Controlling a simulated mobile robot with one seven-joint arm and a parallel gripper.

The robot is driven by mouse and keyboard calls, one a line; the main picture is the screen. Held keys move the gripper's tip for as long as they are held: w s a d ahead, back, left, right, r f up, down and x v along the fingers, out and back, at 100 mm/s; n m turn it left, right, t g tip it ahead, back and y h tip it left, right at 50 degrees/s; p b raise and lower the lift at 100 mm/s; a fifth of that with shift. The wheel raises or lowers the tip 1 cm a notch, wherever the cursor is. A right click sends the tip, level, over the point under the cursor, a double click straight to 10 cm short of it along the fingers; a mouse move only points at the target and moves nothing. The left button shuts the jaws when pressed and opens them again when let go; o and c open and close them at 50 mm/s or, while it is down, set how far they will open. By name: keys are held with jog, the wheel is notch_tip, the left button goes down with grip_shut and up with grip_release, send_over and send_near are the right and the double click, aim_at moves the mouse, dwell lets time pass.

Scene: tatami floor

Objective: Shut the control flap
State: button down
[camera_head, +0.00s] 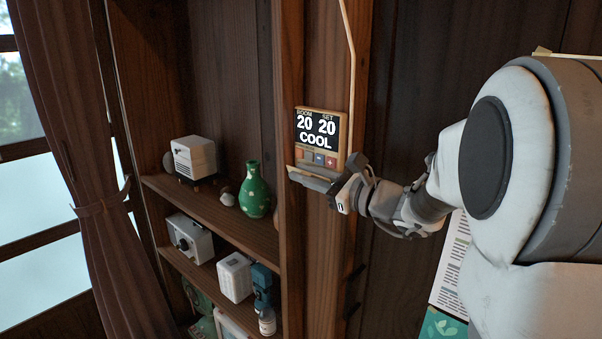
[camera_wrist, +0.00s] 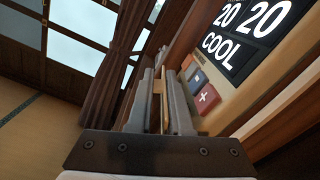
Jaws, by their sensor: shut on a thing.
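The control panel (camera_head: 321,135) is a tan-framed unit on the wooden post, with a dark display reading "20 20 COOL" and a row of small buttons below it. Its buttons are uncovered. The control flap (camera_head: 311,171) stands out from the panel's lower edge, below the buttons, so it is open. My gripper (camera_head: 322,183) is at the flap, just under the panel, shut on it. In the wrist view, the fingers (camera_wrist: 163,102) have a thin tan strip between them, and the red plus button (camera_wrist: 207,98) shows close to their right. The fingers hide much of the flap.
A wooden shelf (camera_head: 215,212) left of the post holds a white device (camera_head: 194,157), a green spotted vase (camera_head: 254,190) and several other items. A curtain (camera_head: 75,150) and windows are at far left. A poster (camera_head: 452,262) hangs at lower right.

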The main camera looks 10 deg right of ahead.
jog(key=shift+f, duration=0.1)
dwell(0.3)
jog(key=c, duration=1)
grip_release()
jog(key=shift+o, duration=0.5)
